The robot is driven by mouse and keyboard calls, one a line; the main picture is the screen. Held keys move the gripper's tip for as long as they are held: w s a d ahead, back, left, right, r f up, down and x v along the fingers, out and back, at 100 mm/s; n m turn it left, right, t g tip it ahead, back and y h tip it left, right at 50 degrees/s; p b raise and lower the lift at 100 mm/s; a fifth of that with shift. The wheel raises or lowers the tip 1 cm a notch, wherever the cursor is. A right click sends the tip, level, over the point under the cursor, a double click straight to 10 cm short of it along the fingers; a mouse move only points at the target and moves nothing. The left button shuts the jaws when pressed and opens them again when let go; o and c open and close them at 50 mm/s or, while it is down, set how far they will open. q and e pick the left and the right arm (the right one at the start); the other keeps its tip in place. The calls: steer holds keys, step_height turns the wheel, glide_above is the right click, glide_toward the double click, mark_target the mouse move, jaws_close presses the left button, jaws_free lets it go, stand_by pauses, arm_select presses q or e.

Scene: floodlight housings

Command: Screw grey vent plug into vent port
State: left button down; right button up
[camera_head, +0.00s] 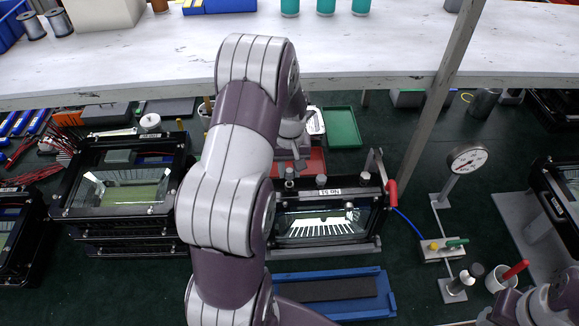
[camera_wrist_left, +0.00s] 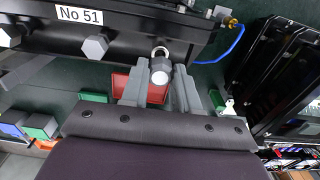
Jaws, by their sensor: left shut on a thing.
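My left gripper (camera_wrist_left: 160,82) is shut on the grey vent plug (camera_wrist_left: 160,71), a short cylinder with a pale round end. The plug is at the housing's edge, in line with a pale ring at the vent port (camera_wrist_left: 160,51). I cannot tell how deep it sits. In the head view my left arm hides part of the housing. My right gripper is out of view.
Hex-headed plugs (camera_head: 321,180) stand along the same edge. A red tray (camera_head: 312,160) and green tray (camera_head: 341,127) lie behind. A blue tray (camera_head: 377,291) is in front. Stacked housings (camera_head: 130,225) stand left, a dial gauge (camera_head: 467,158) right. A shelf (camera_head: 400,60) overhangs the back.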

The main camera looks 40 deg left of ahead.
arm_select(q)
steer(key=shift+f+b, duration=0.8)
steer(key=shift+f, duration=0.65)
steer(key=c, duration=0.8)
jaws_free()
steer(key=shift+r, duration=0.1)
